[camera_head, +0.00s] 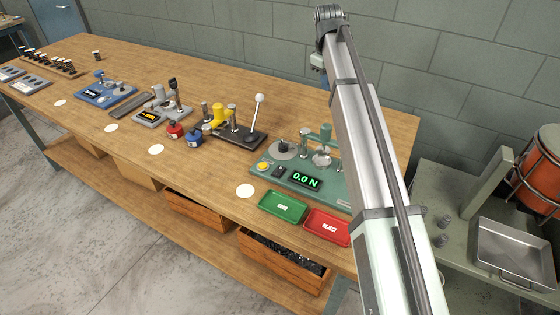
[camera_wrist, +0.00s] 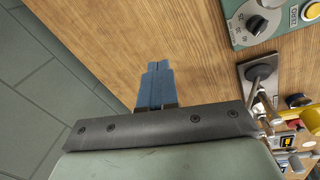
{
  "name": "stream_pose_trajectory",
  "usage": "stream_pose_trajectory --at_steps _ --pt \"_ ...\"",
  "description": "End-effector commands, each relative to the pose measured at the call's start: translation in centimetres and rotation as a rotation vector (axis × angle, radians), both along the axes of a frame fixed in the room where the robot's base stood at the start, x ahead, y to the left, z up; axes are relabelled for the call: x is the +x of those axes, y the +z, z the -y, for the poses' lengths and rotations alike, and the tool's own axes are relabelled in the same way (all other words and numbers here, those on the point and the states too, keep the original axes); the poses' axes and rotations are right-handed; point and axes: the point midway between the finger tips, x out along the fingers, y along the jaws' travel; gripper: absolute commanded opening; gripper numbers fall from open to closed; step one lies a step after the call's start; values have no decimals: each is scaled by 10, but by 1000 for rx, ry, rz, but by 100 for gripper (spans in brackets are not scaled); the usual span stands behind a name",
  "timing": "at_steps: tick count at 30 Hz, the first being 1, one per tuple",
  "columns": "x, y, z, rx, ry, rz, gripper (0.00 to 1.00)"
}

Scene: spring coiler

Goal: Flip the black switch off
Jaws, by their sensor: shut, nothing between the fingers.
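A green force tester (camera_head: 262,155) stands at the right end of the bench, with a display reading 0.0 N. A small black switch (camera_head: 278,172) sits on its front panel, between the yellow button (camera_head: 263,166) and the display; I cannot tell its position. In the wrist view, part of the tester (camera_wrist: 238,36) shows at the top right, with a black dial knob (camera_wrist: 257,25) and the yellow button (camera_wrist: 313,10). My gripper (camera_wrist: 158,66) has blue fingers pressed together and empty, over bare wood and apart from the tester. My arm mostly hides it in the head view.
A black-based lever press (camera_head: 245,136) with a white-knobbed lever stands left of the tester. Green (camera_head: 284,207) and red (camera_head: 327,227) trays lie at the front edge. Other blue and grey devices stand farther left. A grey block wall runs behind the bench.

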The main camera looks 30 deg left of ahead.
Motion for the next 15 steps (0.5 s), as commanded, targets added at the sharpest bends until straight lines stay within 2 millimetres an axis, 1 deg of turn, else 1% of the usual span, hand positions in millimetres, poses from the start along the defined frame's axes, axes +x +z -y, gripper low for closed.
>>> stream_pose_trajectory --at_steps 1,3,5,7,10,13,15 --pt "-9 10 -18 14 41 -4 0" --pt "-24 20 -36 30 94 -8 0" --pt "-40 27 -48 39 134 -12 0" --pt "-60 30 -60 46 177 -19 0" --pt "-96 30 -69 49 231 -27 0" --pt "-130 23 -70 42 267 -31 0" --pt "-153 16 -66 34 284 -34 0"
